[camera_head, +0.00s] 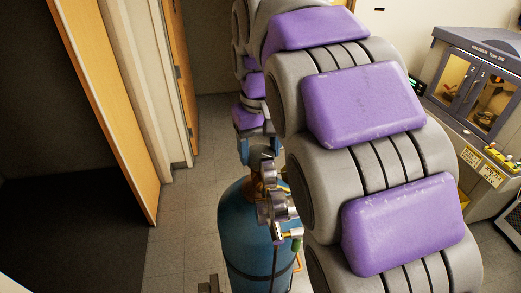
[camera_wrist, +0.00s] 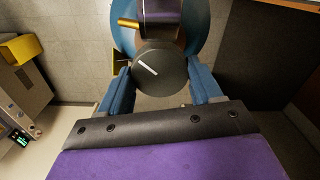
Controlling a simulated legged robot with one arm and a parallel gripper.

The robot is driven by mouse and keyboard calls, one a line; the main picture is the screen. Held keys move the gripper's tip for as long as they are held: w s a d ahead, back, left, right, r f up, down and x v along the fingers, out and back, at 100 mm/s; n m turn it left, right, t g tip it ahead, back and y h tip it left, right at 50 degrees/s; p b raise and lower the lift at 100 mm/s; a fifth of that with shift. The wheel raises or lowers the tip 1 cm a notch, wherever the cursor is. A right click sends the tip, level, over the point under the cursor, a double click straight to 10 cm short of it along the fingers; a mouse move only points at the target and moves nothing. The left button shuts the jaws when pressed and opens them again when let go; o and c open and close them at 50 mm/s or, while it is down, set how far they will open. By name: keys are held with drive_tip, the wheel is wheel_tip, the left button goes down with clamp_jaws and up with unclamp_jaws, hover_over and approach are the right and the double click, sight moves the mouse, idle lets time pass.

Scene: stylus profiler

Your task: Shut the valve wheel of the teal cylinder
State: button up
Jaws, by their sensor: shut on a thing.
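The teal cylinder (camera_head: 240,225) stands upright on the floor in the head view, with a metal valve and gauges (camera_head: 272,200) at its top. My arm hides part of its right side. In the wrist view the valve wheel (camera_wrist: 158,74) is a dark round knob with a white line across its face. Part of the teal cylinder (camera_wrist: 191,28) shows behind it. My gripper (camera_wrist: 163,82) has its two blue fingers on either side of the wheel, shut on it. In the head view the wheel is not clear behind my arm.
A grey bench (camera_head: 458,137) with a glass-doored instrument (camera_head: 472,88) stands at the right. A wooden door (camera_head: 112,95) is open at the left. The tiled floor (camera_head: 180,240) left of the cylinder is clear. A yellow bin-like object (camera_wrist: 22,48) shows at the left of the wrist view.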

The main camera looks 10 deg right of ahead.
drive_tip(key=shift+m, duration=1.2)
drive_tip(key=shift+r, duration=0.1)
drive_tip(key=m+p, duration=0.2)
drive_tip(key=m, duration=0.1)
drive_tip(key=shift+r, duration=0.1)
drive_tip(key=shift+m+p, duration=0.4)
drive_tip(key=shift+m, duration=0.8)
drive_tip(key=o, duration=1.4)
